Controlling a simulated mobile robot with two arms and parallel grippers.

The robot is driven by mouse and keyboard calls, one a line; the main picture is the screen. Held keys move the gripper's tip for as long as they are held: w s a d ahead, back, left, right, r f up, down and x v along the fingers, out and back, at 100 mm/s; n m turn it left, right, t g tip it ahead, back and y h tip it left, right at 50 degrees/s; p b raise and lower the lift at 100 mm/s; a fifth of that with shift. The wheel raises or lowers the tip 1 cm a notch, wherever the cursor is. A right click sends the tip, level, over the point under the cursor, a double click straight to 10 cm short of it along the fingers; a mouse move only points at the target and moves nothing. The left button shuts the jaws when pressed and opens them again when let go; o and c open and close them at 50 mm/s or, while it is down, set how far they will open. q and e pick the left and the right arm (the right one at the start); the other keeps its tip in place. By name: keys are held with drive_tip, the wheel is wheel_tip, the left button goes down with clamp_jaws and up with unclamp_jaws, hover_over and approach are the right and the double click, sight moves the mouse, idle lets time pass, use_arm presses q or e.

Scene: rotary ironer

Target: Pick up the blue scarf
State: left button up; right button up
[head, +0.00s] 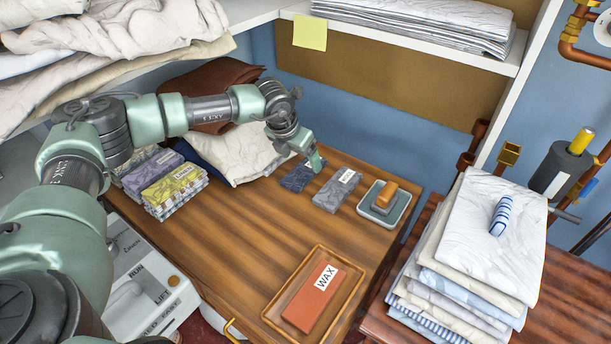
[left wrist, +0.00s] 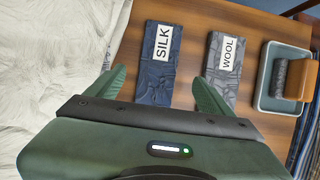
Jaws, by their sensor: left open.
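The blue scarf (head: 296,178) is a dark blue folded cloth lying on the wooden table. In the left wrist view the blue scarf (left wrist: 155,80) carries a white tag reading SILK. My left gripper (head: 314,164) is open above the table, close to the scarf in the head view. In the left wrist view the fingers of my left gripper (left wrist: 158,90) stand apart, one on each side of the scarf's near part, with nothing held. I cannot tell whether the fingertips reach its height. My right gripper is not in view.
A grey scarf tagged WOOL (head: 337,190) lies close on the right, then a tray with a brown-handled block (head: 384,204). Cream cloth (head: 245,152) lies on the left. A wax tray (head: 314,300) is in front. The middle of the table (head: 240,240) is clear.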

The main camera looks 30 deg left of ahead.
sight(305, 169)
use_arm(q)
drive_tip(key=b+x, duration=0.3)
drive_tip(key=x, duration=0.2)
drive_tip(key=shift+s+a+f, duration=0.1)
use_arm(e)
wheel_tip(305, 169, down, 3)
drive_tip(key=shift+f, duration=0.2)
use_arm(q)
drive_tip(key=shift+s, duration=0.1)
drive_tip(key=c, duration=1.4)
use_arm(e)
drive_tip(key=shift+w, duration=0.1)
